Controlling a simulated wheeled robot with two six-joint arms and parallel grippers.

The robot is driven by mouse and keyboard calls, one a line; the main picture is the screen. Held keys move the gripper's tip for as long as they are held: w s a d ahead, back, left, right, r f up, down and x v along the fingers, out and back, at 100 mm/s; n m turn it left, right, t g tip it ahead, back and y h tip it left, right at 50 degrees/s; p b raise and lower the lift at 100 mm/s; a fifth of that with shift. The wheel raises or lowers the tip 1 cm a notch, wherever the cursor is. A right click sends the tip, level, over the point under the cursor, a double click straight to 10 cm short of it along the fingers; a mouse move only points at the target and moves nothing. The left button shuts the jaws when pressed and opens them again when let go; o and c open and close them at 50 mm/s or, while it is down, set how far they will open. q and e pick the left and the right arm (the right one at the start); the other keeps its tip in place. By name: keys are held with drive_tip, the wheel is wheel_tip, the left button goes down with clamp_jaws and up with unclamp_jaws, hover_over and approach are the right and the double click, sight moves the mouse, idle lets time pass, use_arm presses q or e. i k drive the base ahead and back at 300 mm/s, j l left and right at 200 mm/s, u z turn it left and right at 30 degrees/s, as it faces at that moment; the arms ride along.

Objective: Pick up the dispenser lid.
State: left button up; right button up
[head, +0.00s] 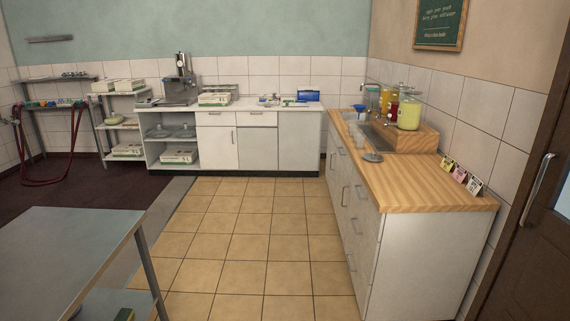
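A small flat grey disc (373,157) lies on the wooden counter (425,185) at the right; it may be the dispenser lid, but it is too small to be sure. Behind it, on a raised wooden stand (417,137), are several drink dispensers. The nearest is a large one with yellow contents (409,114). Farther back are a reddish one (393,110), another yellow one (385,100) and a pale glass jar (371,98). Which of them has no lid cannot be made out. Neither of my grippers is in view.
Three small cards (459,175) stand along the wall side of the counter. A grey metal table (70,245) fills the lower left. The tiled floor (265,240) between is clear.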

sight(372, 156)
drive_tip(key=i+z, duration=0.1)
drive_tip(key=i, duration=0.35)
drive_tip(key=i+j+z, duration=0.1)
drive_tip(key=i, duration=0.4)
drive_tip(key=i+j+z, duration=0.15)
drive_tip(key=i, duration=0.3)
drive_tip(key=i+j+z, duration=0.1)
drive_tip(key=i, duration=0.4)
